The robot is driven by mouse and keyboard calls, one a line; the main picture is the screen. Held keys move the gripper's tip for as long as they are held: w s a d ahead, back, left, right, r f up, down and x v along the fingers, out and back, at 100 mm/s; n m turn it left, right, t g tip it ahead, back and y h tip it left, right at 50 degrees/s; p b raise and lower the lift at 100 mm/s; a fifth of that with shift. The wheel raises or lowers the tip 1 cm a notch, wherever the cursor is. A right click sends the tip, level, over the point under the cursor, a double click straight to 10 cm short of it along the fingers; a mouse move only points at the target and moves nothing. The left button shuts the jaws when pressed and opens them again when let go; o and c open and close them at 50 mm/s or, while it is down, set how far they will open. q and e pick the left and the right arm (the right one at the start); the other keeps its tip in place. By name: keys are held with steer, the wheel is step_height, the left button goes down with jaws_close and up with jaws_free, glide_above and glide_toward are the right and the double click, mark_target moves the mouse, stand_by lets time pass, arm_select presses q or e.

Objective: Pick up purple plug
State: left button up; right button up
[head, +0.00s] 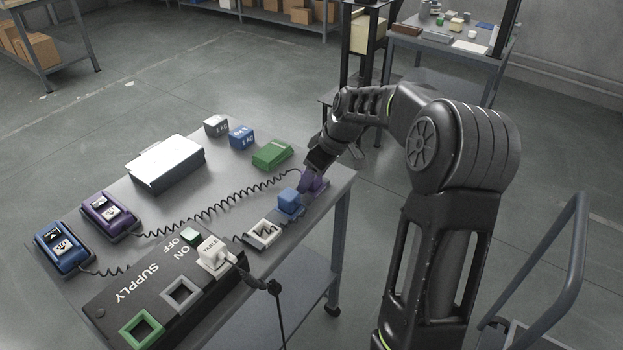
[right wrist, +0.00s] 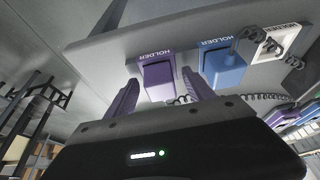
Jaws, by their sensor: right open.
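The purple plug (right wrist: 158,82) shows as a purple block at a spot marked HOLDER in the right wrist view, between and beyond my fingertips. My right gripper (right wrist: 164,84) is open, its two purplish fingers apart on either side of the block in the picture. I cannot tell whether they touch it. In the head view my right gripper (head: 314,181) is low at the table's right edge and largely hides the plug. A coiled dark cord runs from there to a purple unit (head: 108,213) at the left. My left gripper is not in view.
A blue plug (head: 290,200) stands close beside, also in the right wrist view (right wrist: 222,68). A white-grey holder (head: 262,234) and a black supply box (head: 150,300) with a white plug (head: 213,252) lie nearer. A green block (head: 272,155) sits behind on the table (head: 225,185).

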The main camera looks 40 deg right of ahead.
steer(key=shift+c, duration=0.5)
jaws_close()
stand_by(0.6)
